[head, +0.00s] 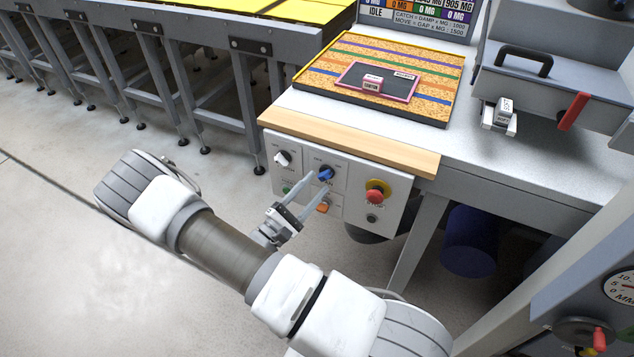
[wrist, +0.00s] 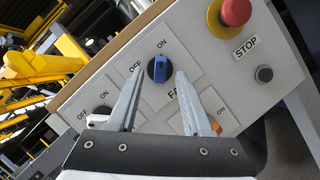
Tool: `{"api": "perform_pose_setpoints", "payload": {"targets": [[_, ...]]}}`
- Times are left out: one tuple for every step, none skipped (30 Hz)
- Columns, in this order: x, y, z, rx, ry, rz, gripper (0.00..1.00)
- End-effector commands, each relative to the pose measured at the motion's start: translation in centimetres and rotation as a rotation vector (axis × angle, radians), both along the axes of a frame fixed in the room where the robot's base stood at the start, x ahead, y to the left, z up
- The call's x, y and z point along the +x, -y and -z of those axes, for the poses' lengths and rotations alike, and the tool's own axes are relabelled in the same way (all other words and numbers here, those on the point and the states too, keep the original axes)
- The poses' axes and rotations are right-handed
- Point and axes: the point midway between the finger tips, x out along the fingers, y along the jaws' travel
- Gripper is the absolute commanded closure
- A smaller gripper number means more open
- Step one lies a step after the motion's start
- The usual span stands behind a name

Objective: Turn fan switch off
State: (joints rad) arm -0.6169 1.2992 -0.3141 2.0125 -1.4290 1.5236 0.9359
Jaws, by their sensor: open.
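The fan switch is a blue rotary knob (wrist: 160,68) on a dark round base, with OFF to its left and ON at its upper right in the wrist view. Below it is a label partly hidden by a finger. The blue knob (head: 325,173) also shows on the front control panel in the head view. My gripper (wrist: 155,85) is open, its two long grey fingers pointing at the panel just below the knob. In the head view my gripper (head: 312,195) is in front of the panel, close to the knob. I cannot tell whether a finger touches it.
The panel (head: 353,208) also carries a white knob (head: 282,158), an orange switch (head: 322,208) and a red stop button (head: 374,196) on a yellow base. A wooden edge (head: 350,140) overhangs the panel. A patterned board (head: 335,55) lies on the table.

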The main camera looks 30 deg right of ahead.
Motion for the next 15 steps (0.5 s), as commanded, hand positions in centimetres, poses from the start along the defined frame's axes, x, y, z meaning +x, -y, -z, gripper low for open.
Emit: {"api": "perform_pose_setpoints", "payload": {"targets": [[0.16, 0.51, -0.17, 0.000, 0.000, 0.001, 0.50], [0.27, 0.72, -0.23, 0.000, 0.000, 0.000, 0.50], [0.36, 0.97, -0.30, 0.000, 0.000, 0.000, 0.50], [0.41, 1.12, -0.34, 0.000, 0.000, 0.000, 0.50], [0.45, 1.24, -0.37, 0.001, 0.000, 0.001, 0.50], [0.48, 1.35, -0.39, 0.001, 0.000, 0.001, 0.50], [0.50, 1.39, -0.41, 0.000, 0.000, 0.000, 0.50], [0.52, 1.42, -0.41, 0.000, 0.000, 0.000, 0.50], [0.53, 1.43, -0.42, 0.000, 0.000, 0.000, 0.50], [0.53, 1.42, -0.41, 0.000, 0.000, 0.000, 0.50], [0.53, 1.42, -0.41, 0.001, 0.000, -0.001, 0.50], [0.53, 1.41, -0.41, 0.001, 0.000, -0.001, 0.50], [0.52, 1.40, -0.41, 0.001, 0.000, -0.001, 0.50], [0.53, 1.40, -0.41, 0.000, 0.000, 0.000, 0.50], [0.53, 1.39, -0.41, 0.001, 0.000, -0.001, 0.57]]}}
